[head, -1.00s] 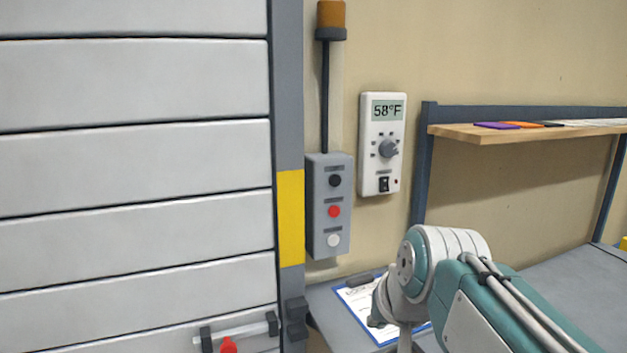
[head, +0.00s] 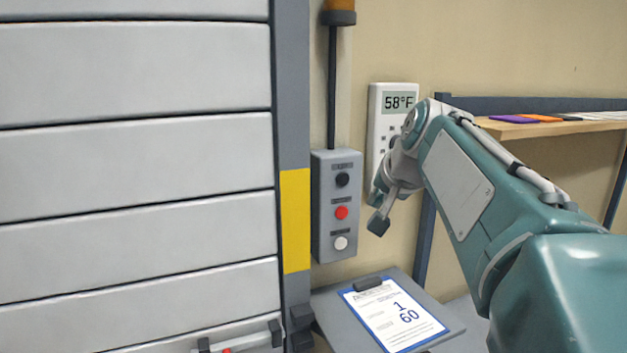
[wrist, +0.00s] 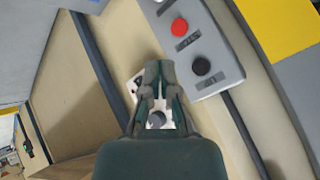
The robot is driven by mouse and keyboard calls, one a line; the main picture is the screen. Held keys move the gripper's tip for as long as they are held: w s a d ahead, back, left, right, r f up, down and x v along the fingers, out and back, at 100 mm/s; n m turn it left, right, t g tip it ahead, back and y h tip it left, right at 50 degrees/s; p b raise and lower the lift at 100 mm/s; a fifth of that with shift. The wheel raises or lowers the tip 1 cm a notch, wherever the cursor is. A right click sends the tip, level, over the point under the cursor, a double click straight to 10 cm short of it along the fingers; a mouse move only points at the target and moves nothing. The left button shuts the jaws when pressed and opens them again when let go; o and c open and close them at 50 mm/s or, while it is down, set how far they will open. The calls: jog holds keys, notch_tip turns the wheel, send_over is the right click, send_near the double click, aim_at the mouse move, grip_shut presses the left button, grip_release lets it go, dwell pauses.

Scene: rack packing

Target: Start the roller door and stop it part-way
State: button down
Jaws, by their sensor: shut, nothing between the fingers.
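The grey control box (head: 321,230) hangs on the wall right of the door post. It carries a black button (head: 342,180) on top, a red button (head: 341,213) in the middle and a white button (head: 341,243) at the bottom. My gripper (head: 379,222) is shut and empty, just right of the box and apart from it. The wrist view, turned over, shows my shut fingers (wrist: 160,72) beside the red button (wrist: 180,27) and black button (wrist: 202,67).
A thermostat (head: 376,103) reading 58°F is on the wall behind my arm, partly hidden. A clipboard sheet (head: 375,318) showing 1 and 60 lies below the box. A wooden shelf (head: 500,128) is at right. A yellow-marked door post (head: 296,220) stands left of the box.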

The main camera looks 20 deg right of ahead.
aim_at(343, 179)
jog(key=shift+w+a, duration=0.15)
jog(key=shift+w, duration=4.25)
jog(key=shift+w, duration=0.15)
jog(key=shift+w, duration=0.25)
